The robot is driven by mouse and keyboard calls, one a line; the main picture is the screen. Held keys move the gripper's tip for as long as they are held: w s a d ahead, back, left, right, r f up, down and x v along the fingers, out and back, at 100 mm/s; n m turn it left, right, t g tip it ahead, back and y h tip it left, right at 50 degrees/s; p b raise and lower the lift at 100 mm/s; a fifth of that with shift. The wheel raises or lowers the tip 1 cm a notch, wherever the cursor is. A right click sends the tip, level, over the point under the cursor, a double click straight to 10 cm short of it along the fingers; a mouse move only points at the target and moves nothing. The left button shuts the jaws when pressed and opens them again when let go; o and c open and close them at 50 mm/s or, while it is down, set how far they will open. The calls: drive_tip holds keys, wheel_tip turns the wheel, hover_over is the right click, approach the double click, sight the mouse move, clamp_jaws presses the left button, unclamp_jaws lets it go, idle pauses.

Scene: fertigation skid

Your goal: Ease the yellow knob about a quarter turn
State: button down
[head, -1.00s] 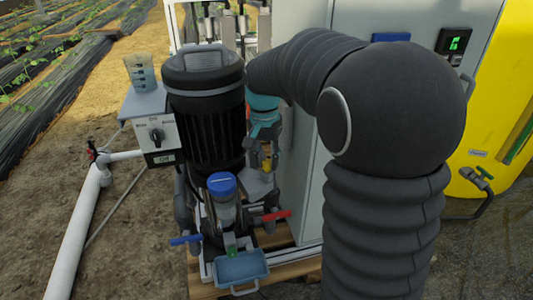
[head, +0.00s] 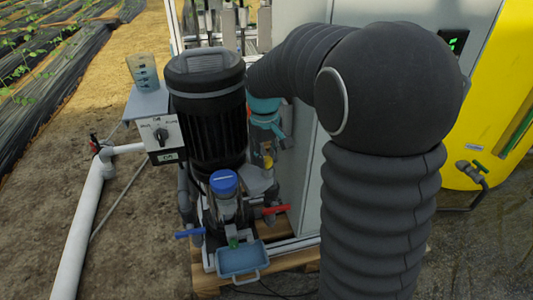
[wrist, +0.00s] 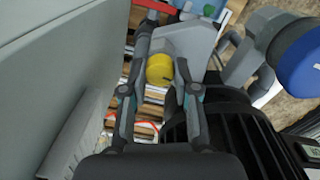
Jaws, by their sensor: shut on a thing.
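The yellow knob (wrist: 159,68) is round and sits between the two fingers of my gripper (wrist: 162,66) in the wrist view. My gripper is shut on it, one finger on each side. The knob's face is partly visible, with a small dark mark near its right side. It is on a grey body (wrist: 187,38). In the head view my gripper reaches down behind the black motor, beside the grey cabinet; the fingertips and the knob are too small and covered there to read the knob's angle.
The black motor (head: 205,115) stands close to my gripper, with the grey cabinet (head: 307,180) on the other side. A blue-capped part (head: 223,183), a blue lever (head: 189,233), a red lever (head: 276,209) and a blue tray (head: 240,260) are below. A beaker (head: 143,75) stands at upper left.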

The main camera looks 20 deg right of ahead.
drive_tip(key=shift+n, duration=0.8)
drive_tip(key=c, duration=0.9)
unclamp_jaws()
drive_tip(key=shift+o, duration=0.2)
wheel_tip(320, 180, up, 12)
drive_tip(key=shift+s+a, duration=0.15)
drive_tip(key=shift+a, duration=0.1)
